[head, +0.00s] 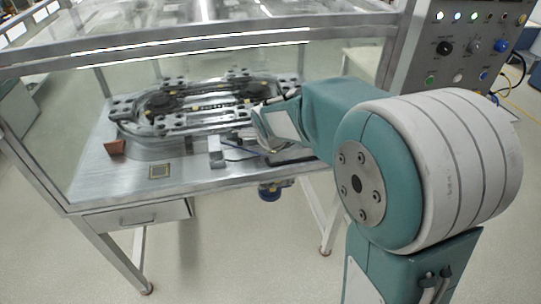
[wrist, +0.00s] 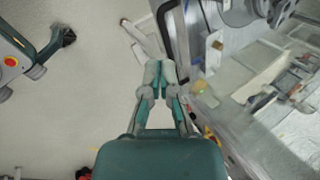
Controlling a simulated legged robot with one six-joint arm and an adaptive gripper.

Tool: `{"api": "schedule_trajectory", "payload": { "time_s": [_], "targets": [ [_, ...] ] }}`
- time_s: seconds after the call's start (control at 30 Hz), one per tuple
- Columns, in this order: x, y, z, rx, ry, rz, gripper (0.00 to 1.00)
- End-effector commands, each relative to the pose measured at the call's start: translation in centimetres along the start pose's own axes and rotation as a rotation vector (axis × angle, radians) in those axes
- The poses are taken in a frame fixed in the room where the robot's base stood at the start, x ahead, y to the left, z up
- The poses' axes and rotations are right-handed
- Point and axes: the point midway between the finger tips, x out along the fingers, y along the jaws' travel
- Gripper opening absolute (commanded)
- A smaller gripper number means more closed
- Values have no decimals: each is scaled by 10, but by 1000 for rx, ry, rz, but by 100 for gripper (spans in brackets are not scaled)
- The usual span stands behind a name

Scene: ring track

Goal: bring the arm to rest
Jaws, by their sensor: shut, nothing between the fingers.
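My gripper (wrist: 160,72) points up the picture in the wrist view, its two fingers together at the tips with nothing between them. Pale floor lies behind the fingertips, and the bench edge is to their right. In the head view my teal and white arm fills the right side, and its far end reaches left toward the front of the bench. I cannot make out the fingertips there.
An oval ring track (head: 160,127) stands on the metal bench (head: 100,185) inside a framed enclosure. A control panel (head: 465,50) is at the upper right. Floor in front is clear.

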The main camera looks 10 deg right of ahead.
Motion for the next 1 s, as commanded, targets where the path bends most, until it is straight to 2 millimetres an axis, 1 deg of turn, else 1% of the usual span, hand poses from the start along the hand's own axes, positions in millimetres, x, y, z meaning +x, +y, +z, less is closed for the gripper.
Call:
{"api": "schedule_trajectory", "payload": {
  "time_s": [0.03,0.1,0.33,0.37,0.43,0.6,0.67,0.8,0.87,1.0],
  "targets": [
    [-5,0,1,0,-1,-2,0],
    [-10,0,1,-1,0,0,0],
    [-15,1,0,-13,0,-1,0],
    [-18,2,-1,-29,0,-1,0],
    [-30,5,-5,-91,-1,-4,0],
    [-74,26,-22,-359,-6,-4,0],
    [-88,35,-28,-462,-9,-3,0],
    [-120,59,-39,-706,-20,-4,0],
    [-132,70,-44,-810,-27,-7,0],
    [-157,99,-54,-1057,-43,-15,0]
  ]
}}
